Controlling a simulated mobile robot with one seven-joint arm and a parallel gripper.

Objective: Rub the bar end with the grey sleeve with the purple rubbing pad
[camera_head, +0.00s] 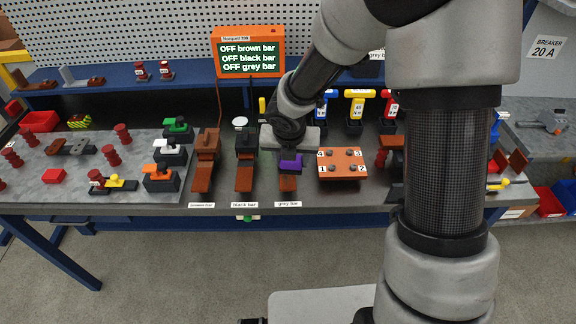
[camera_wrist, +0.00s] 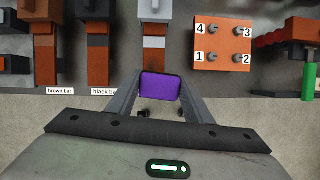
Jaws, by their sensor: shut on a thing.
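The purple rubbing pad (camera_head: 291,162) is held between the two fingers of my gripper (camera_wrist: 161,82); the pad also shows in the wrist view (camera_wrist: 161,90). The copper-coloured bar with the grey band (camera_wrist: 154,43) runs up from behind the pad in the wrist view. In the head view its front end (camera_head: 288,184) shows below the pad, above a label reading grey bar (camera_head: 288,204). The pad overlaps this bar in both views. I cannot tell whether they touch. My wrist hides the rear of the bar in the head view.
The black bar (camera_head: 244,180) and brown bar (camera_head: 203,178) lie to the left. A copper block with numbered studs (camera_head: 343,172) is close on the right. An orange-framed screen (camera_head: 248,54) behind reads OFF for the brown, black and grey bars.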

